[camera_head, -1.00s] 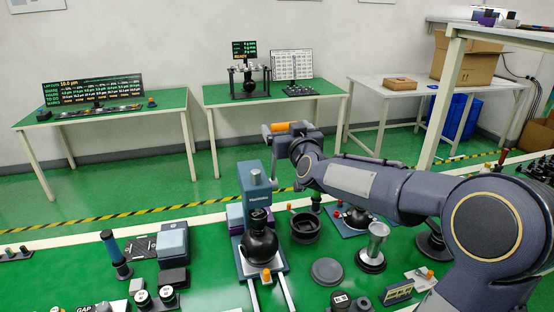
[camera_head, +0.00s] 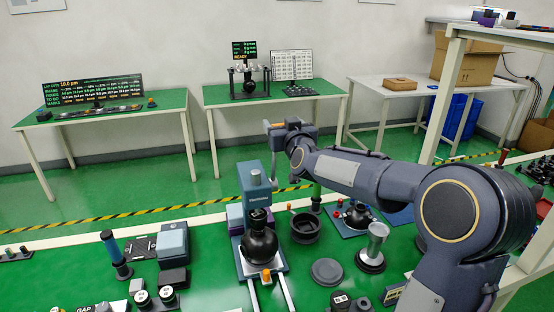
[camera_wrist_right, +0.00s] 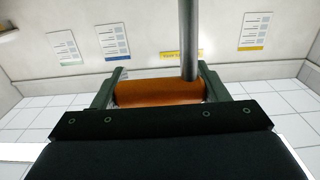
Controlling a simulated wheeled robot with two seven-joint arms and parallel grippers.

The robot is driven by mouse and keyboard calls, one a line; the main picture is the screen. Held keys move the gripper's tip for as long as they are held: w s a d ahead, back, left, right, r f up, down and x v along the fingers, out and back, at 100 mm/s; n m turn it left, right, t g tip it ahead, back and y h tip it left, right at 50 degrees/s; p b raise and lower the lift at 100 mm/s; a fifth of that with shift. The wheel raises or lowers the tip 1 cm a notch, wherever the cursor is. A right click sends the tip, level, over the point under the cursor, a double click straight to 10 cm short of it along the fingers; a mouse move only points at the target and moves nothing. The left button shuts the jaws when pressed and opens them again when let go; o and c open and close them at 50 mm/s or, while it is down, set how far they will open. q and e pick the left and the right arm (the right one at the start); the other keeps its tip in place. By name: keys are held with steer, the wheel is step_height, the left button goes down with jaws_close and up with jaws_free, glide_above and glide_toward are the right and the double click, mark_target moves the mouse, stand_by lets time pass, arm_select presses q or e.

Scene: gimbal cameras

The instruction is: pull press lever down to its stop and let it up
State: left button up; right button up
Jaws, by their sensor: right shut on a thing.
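The blue-grey press (camera_head: 256,200) stands on the green bench in the head view, with a round black part (camera_head: 260,240) at its front. My right gripper (camera_head: 272,128) is above the press and slightly to its right. In the right wrist view, my gripper (camera_wrist_right: 155,90) is shut on the orange handle (camera_wrist_right: 150,92) of the press lever, which lies crosswise between the fingers. The lever's grey metal rod (camera_wrist_right: 188,40) rises from the handle's right part in that view. In the head view the handle is mostly hidden by the gripper. My left gripper is out of view.
A dark round pot (camera_head: 305,228), a grey disc (camera_head: 327,271) and a metal cup on a black base (camera_head: 371,250) stand right of the press. A blue-handled tool (camera_head: 115,252) and a grey-blue box (camera_head: 173,240) are left of it. A display (camera_head: 244,52) stands on the back table.

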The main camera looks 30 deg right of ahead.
steer(key=shift+c, duration=0.8)
steer(key=shift+s+f, duration=0.1)
steer(key=shift+s, duration=0.1)
steer(key=shift+v, duration=1.15)
steer(key=shift+f, duration=0.15)
steer(key=shift+f+b+v, duration=0.15)
steer(key=shift+b+v, duration=0.1)
steer(key=shift+v, duration=0.4)
steer(key=shift+f+b+v, duration=0.15)
steer(key=shift+b+v, duration=0.1)
steer(key=shift+v, duration=0.35)
